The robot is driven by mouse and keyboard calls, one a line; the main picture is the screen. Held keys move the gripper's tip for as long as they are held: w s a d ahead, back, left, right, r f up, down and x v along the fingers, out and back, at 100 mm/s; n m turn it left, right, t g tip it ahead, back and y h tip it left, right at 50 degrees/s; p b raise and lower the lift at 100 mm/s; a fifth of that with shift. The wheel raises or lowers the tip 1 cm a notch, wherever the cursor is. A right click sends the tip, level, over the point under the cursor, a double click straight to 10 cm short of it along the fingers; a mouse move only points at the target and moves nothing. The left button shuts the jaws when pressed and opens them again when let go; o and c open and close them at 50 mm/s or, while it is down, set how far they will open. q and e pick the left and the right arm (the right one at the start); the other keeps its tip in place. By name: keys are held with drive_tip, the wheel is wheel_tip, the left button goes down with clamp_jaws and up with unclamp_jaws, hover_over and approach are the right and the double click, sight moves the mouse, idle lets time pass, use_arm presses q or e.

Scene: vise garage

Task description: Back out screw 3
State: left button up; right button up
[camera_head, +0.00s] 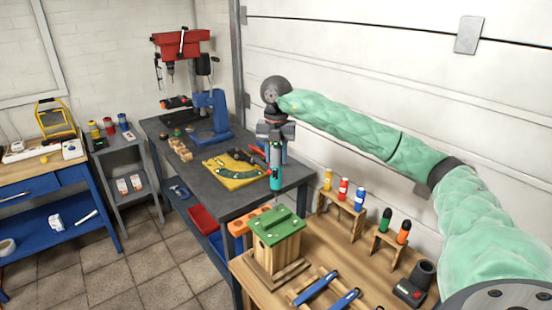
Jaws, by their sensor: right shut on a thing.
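My right gripper (276,134) reaches in from the right, points down and is shut on a teal electric screwdriver (276,180). The screwdriver hangs upright, with its thin bit over the green roof (281,224) of a small wooden birdhouse (266,257). The birdhouse stands on the wooden workbench (337,253). Small light spots on the roof may be screw heads; they are too small to tell apart. I cannot tell whether the bit touches one. My left gripper is not in view.
Blue-handled clamps (316,289) lie in front of the birdhouse. An orange block with holes (240,226) is behind it. Wooden racks (340,213) hold coloured bottles along the wall. A black tool (411,288) stands at right. The dark bench behind holds a yellow mat (236,178).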

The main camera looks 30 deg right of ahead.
drive_tip(key=shift+r+p, duration=0.75)
drive_tip(key=shift+r, duration=1.35)
